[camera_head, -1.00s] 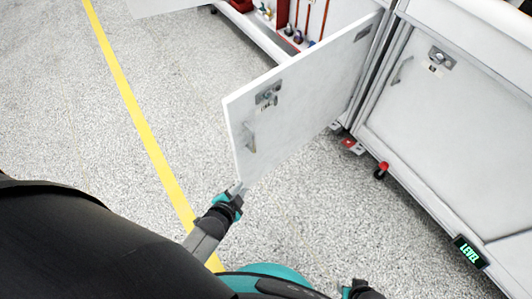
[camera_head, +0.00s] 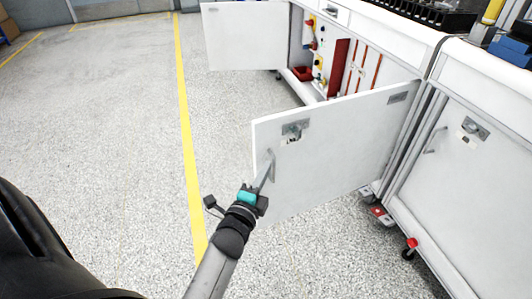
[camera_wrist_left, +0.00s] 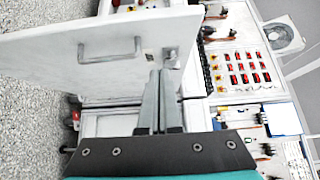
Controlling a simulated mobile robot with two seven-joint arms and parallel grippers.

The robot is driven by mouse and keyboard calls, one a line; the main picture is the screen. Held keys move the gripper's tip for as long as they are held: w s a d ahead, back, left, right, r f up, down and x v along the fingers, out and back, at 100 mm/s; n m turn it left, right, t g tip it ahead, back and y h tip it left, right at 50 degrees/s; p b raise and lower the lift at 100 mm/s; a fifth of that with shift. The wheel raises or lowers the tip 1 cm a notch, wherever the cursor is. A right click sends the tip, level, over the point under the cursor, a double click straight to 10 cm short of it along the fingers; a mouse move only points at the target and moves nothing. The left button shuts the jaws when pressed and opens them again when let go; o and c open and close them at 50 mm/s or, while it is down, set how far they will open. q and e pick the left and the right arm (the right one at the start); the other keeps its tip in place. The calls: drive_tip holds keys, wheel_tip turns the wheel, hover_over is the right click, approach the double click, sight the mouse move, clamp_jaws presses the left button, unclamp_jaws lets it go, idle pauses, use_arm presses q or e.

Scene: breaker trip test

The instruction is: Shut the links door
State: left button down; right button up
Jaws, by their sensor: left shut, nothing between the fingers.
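A white cabinet door (camera_head: 340,150) stands swung wide open in the head view, hinged on its right side. It carries a metal latch (camera_head: 295,130) and a bar handle near its free edge; no readable name shows on it. In the left wrist view, an open white door (camera_wrist_left: 60,60) with a bar handle (camera_wrist_left: 110,50) fills the upper left. My left gripper (camera_head: 267,170) is shut and empty, its fingertips in front of the door near the handle. The wrist view shows its fingers (camera_wrist_left: 160,95) side by side; I cannot tell whether they touch the door. My right gripper is out of view.
Another white door (camera_head: 245,40) stands open farther back, beside a bay with red parts (camera_head: 338,68). A closed cabinet door (camera_head: 462,165) is at the right. A red-topped caster (camera_head: 410,245) stands below. Speckled floor with a yellow line (camera_head: 187,130) is clear at the left.

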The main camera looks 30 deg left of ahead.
sight(271, 140)
use_arm(q)
drive_tip(key=shift+w+a+b, duration=0.4)
drive_tip(key=shift+w+a, duration=0.35)
drive_tip(key=shift+w, duration=0.5)
drive_tip(key=shift+w+a+b, duration=0.45)
drive_tip(key=shift+w+a, duration=0.25)
drive_tip(key=shift+w, duration=0.55)
drive_tip(key=shift+w+a+b, duration=0.4)
drive_tip(key=shift+w+a, duration=0.35)
drive_tip(key=shift+w, duration=0.5)
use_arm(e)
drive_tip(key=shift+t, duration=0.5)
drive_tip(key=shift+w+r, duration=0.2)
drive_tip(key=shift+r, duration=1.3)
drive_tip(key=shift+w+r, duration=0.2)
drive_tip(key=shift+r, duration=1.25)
